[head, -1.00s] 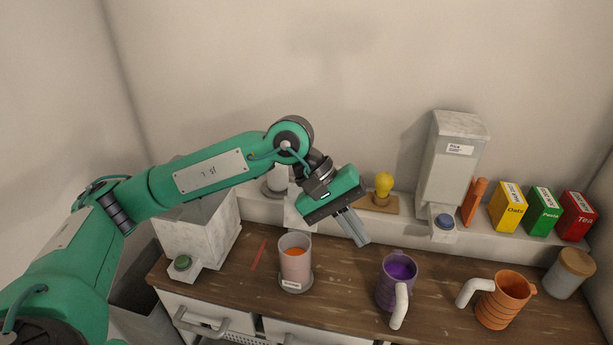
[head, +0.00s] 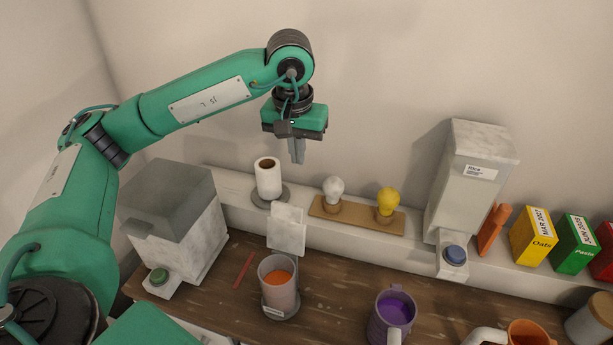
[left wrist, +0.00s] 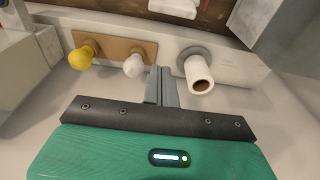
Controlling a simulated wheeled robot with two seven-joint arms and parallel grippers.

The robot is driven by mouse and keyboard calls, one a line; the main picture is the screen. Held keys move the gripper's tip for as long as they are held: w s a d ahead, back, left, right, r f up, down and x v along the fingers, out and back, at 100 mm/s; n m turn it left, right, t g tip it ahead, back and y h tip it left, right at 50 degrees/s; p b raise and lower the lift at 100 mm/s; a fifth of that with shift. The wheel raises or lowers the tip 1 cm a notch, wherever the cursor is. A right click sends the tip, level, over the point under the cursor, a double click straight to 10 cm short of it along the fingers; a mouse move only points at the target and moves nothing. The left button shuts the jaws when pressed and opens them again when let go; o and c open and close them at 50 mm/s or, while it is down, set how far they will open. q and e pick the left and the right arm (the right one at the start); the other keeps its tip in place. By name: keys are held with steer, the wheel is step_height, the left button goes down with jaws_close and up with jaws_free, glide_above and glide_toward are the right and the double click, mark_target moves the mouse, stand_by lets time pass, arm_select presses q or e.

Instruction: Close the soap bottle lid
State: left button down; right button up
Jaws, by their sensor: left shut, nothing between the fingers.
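I cannot make out a soap bottle or its lid in either view. My left gripper (head: 297,157) is shut and empty, pointing down above the back shelf, between the white paper roll (head: 267,178) and the bulbs in the head view. In the left wrist view its closed fingers (left wrist: 161,78) show between the white bulb (left wrist: 134,65) and the roll (left wrist: 199,72), touching neither as far as I can tell. My right gripper is not in view.
A cup of orange liquid (head: 279,292), a purple mug (head: 389,321) and an orange mug (head: 528,334) stand on the wooden counter. A tall Rice dispenser (head: 470,185), a yellow bulb (head: 387,201) and food boxes (head: 534,236) line the shelf. A grey-lidded box (head: 185,235) stands left.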

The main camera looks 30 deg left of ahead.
arm_select(q)
steer(key=p, duration=0.6)
glide_above(286, 229)
steer(key=w, duration=0.4)
step_height(286, 229, down, 9)
steer(key=shift+s+a, duration=0.15)
steer(key=shift+a, duration=0.1)
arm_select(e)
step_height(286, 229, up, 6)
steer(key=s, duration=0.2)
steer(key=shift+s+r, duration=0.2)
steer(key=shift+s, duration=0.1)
arm_select(q)
steer(key=shift+r, duration=0.1)
